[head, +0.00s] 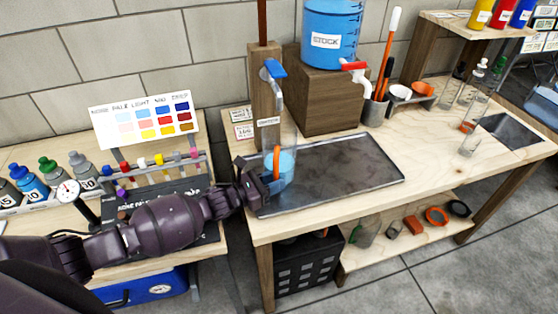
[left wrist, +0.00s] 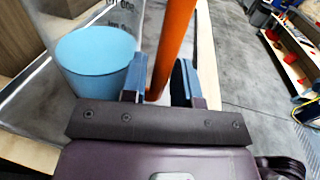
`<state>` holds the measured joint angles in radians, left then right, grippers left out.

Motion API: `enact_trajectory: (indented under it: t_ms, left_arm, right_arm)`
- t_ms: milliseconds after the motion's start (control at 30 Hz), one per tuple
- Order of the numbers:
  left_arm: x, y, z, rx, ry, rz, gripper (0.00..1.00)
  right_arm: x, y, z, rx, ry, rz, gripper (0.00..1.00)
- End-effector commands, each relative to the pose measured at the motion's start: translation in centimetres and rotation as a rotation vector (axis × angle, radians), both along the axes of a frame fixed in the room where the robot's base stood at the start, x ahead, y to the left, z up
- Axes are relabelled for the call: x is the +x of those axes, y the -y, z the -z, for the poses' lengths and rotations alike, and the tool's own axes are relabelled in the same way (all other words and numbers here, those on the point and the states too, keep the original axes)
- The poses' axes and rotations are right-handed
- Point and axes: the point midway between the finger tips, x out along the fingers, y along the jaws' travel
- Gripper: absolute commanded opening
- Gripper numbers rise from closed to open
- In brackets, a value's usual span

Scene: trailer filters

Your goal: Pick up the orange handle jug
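The jug (head: 289,158) is clear, with blue liquid in it and an orange handle (head: 277,160). It stands upright on the dark metal tray, under the tap. My left gripper (head: 268,182) is at the jug's near left side, low by the handle. In the left wrist view, the orange handle (left wrist: 175,40) runs between the two fingers (left wrist: 160,85), with the light-blue liquid (left wrist: 97,52) to the left. The fingers are close on both sides of the handle; whether they press on it cannot be told. My right gripper is not in view.
The blue-handled tap (head: 274,70) on a wooden post is above the jug. The tray (head: 345,170) is otherwise bare. The blue STOCK tank (head: 330,25) stands on a wooden block behind. Bottles and a colour chart (head: 143,118) are at left; clear cylinders (head: 470,138) at right.

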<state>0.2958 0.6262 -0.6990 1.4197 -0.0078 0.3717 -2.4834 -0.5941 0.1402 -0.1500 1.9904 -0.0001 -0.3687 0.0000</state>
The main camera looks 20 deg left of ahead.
Motion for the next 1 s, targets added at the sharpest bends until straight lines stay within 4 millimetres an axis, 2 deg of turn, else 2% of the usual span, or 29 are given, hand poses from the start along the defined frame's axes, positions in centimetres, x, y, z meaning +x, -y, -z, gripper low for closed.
enact_trajectory:
  t_ms: [300, 500, 1000]
  left_arm:
    - [0.3, 0.4, 0.1, 0.001, -0.001, 0.001, 0.28]
    - [0.3, 0.4, 0.0, 0.001, -0.001, 0.001, 0.0]
    - [0.4, 0.4, -0.2, 0.0, 0.003, 0.001, 0.0]
  right_arm:
    - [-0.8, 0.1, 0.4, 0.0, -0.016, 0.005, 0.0]
    - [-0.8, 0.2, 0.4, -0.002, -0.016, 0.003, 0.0]
    - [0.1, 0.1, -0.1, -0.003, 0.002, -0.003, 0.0]
